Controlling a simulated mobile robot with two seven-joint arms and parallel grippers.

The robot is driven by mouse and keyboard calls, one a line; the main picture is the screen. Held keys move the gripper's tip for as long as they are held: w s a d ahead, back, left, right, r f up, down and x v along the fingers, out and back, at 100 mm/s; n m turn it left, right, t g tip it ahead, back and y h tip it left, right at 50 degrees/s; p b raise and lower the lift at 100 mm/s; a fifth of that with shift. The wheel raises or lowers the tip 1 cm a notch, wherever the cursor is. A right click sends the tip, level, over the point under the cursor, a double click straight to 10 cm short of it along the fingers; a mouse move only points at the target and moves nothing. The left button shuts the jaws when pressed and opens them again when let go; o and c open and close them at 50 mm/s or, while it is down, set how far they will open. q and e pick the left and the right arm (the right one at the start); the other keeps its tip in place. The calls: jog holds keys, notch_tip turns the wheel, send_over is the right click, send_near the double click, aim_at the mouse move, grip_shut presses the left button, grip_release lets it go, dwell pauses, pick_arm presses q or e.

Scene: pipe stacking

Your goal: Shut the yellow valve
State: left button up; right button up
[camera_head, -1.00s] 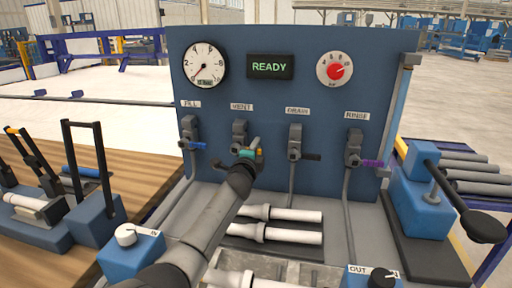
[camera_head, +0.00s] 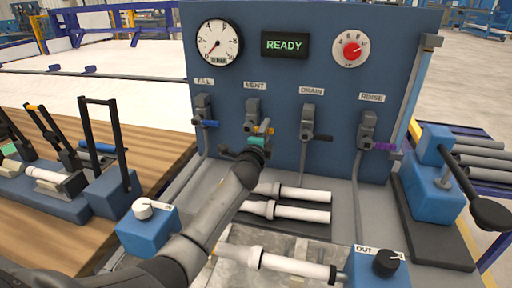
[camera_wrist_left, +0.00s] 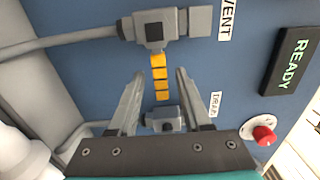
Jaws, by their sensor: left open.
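The yellow valve sits under the VENT label on the blue panel. In the head view its body (camera_head: 252,108) shows, while my gripper partly hides its yellow handle. In the left wrist view the yellow handle (camera_wrist_left: 159,75) shows clearly. It extends from the dark grey valve body (camera_wrist_left: 153,27) toward the DRAIN valve, crosswise to the valve's pipe. My left gripper (camera_head: 264,132) is at the handle. In the left wrist view its two fingers are apart, one on each side of the handle, with visible gaps. My right gripper is not in view.
The FILL valve (camera_head: 204,109) is left; the DRAIN valve (camera_head: 308,122) and RINSE valve (camera_head: 367,129) are right. A gauge (camera_head: 218,43) and READY display (camera_head: 284,44) are above. White pipes (camera_head: 300,213) lie below. A blue box with a white knob (camera_head: 147,228) stands near my left arm.

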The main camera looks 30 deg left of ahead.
pick_arm(q)
jog(key=p+v, duration=0.2)
jog(key=v, duration=0.9)
jog(key=shift+s, duration=0.25)
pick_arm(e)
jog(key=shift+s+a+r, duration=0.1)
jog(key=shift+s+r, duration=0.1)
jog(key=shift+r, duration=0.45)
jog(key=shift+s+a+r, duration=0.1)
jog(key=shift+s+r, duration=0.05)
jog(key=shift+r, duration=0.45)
pick_arm(q)
jog(key=shift+d, duration=0.15)
